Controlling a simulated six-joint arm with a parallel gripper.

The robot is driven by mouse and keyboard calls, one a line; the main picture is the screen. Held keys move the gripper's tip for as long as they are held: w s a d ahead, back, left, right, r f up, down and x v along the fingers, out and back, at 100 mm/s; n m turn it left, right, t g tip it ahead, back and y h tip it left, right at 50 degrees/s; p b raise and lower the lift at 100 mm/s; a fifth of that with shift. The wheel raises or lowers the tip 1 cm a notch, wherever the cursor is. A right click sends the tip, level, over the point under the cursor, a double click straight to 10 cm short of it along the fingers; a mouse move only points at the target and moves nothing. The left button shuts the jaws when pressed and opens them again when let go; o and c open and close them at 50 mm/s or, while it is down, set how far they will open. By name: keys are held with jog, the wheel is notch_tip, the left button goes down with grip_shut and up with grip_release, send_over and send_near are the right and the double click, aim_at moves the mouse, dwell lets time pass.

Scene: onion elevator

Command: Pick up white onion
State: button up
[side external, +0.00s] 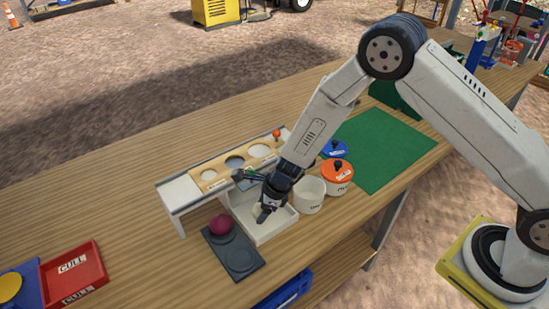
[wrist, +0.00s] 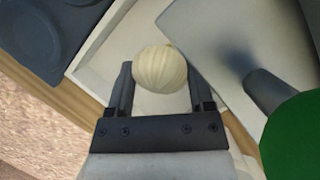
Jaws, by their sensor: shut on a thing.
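The white onion (wrist: 160,68), pale cream and ribbed, sits between the fingers of my gripper (wrist: 160,85) in the wrist view. My gripper (side external: 264,214) is shut on it, pointing down into the white tray (side external: 284,222) in the side view. The onion is hidden there by the gripper. The tray also shows in the wrist view (wrist: 92,48), behind and around the onion. I cannot tell whether the onion still touches the tray floor.
A raised rack with round holes (side external: 212,178) stands close behind the tray. A purple-red onion (side external: 221,224) sits on a dark two-well plate (side external: 240,262). White pots (side external: 310,196) stand to the right, near a green mat (side external: 385,150). A red CULL tray (side external: 72,272) is left.

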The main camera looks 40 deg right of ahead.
jog(key=shift+r, duration=0.15)
jog(key=shift+r, duration=1.1)
jog(key=s+d+r, duration=0.1)
jog(key=s+r, duration=0.2)
jog(key=s, duration=0.1)
jog(key=s+d+r, duration=0.1)
jog(key=s+r, duration=0.3)
jog(key=s, duration=0.1)
jog(key=s+d+r, duration=0.2)
jog(key=s+r, duration=0.1)
jog(key=s, duration=0.1)
jog(key=shift+s+r, duration=0.2)
jog(key=shift+r, duration=0.05)
jog(key=shift+d, duration=0.1)
jog(key=w+d+r, duration=0.1)
jog(key=w+d, duration=0.2)
jog(key=w+d+r, duration=0.1)
jog(key=w+d, duration=0.2)
jog(key=d, duration=0.1)
jog(key=w+d+r, duration=0.1)
jog(key=w+d, duration=0.2)
jog(key=d, duration=0.1)
jog(key=shift+w+d, duration=0.1)
jog(key=shift+w, duration=0.15)
